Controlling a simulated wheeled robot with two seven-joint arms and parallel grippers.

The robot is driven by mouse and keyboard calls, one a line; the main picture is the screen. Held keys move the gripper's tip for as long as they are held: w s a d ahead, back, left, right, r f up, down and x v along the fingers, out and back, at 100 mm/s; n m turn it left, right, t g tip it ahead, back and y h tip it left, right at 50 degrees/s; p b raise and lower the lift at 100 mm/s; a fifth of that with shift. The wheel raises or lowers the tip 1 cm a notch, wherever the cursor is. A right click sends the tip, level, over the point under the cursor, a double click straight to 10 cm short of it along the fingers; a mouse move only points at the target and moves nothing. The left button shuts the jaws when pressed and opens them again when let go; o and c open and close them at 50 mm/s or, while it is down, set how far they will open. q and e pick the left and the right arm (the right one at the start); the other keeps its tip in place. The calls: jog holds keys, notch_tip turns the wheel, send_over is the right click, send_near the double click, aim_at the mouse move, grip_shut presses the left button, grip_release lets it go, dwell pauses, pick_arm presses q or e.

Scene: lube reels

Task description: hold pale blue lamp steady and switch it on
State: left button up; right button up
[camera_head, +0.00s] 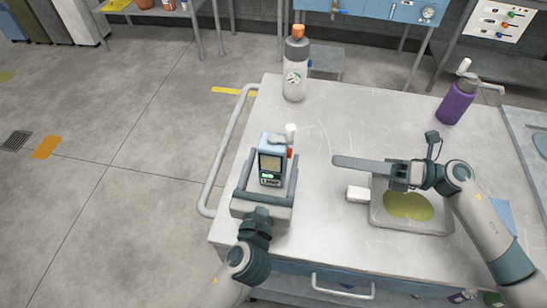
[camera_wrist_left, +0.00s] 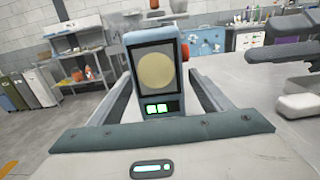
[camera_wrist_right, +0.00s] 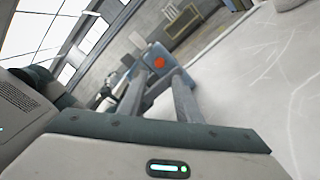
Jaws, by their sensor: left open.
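The pale blue lamp (camera_head: 270,165) stands upright near the table's left edge. In the left wrist view the lamp (camera_wrist_left: 155,72) shows a round cream disc in a dark panel, with small green lights below. An orange-red button is on its side; the right wrist view shows this button (camera_wrist_right: 159,62) face-on. My left gripper (camera_head: 267,172) is open, its fingers on either side of the lamp with a gap showing. My right gripper (camera_head: 338,161) points left at the button side, apart from the lamp. Its fingers (camera_wrist_right: 160,80) show a narrow gap, empty.
A grey bottle with an orange cap (camera_head: 295,75) stands behind the lamp. A purple bottle (camera_head: 456,102) is at the back right. A white block (camera_head: 358,194) and a tray (camera_head: 385,222) with a yellow-green patch lie below my right gripper. Tabletop between the bottles is clear.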

pick_arm(q)
jog(key=shift+w+d, duration=0.1)
jog(key=shift+w, duration=0.45)
jog(key=shift+c, duration=0.6)
jog(key=c, duration=1.3)
pick_arm(e)
jog(key=shift+c, duration=0.9)
grip_shut()
jog(key=shift+a, duration=0.1)
